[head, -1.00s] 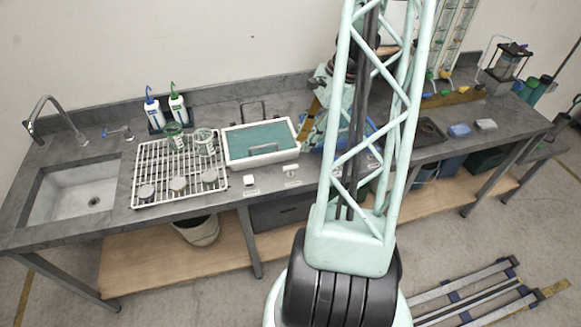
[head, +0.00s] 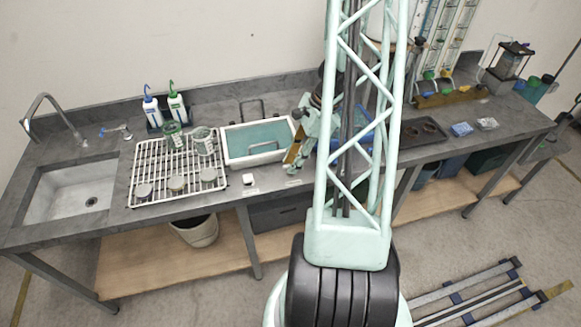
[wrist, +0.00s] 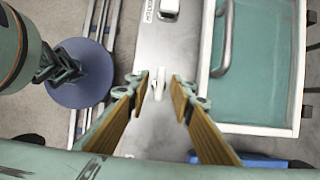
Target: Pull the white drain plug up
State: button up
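A small white fitting, which I take to be the drain plug (wrist: 158,84), stands on the grey bench in the wrist view, beside the teal-filled tray. My gripper (wrist: 161,82) is open above it, with its two tan-padded fingers on either side. The fingers look apart from the fitting; its height relative to the tips is hard to judge. In the head view my gripper (head: 291,163) is at the tray's right front corner and hides this fitting.
A second white fitting (head: 248,179) with a label stands to the left. The white-rimmed tray (head: 227,150) has a grey handle (wrist: 222,40) close to my fingers. A white wire rack (head: 150,160) and sink (head: 70,190) lie further left.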

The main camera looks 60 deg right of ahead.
jog(key=shift+x, duration=0.9)
jog(key=shift+c, duration=0.7)
grip_shut()
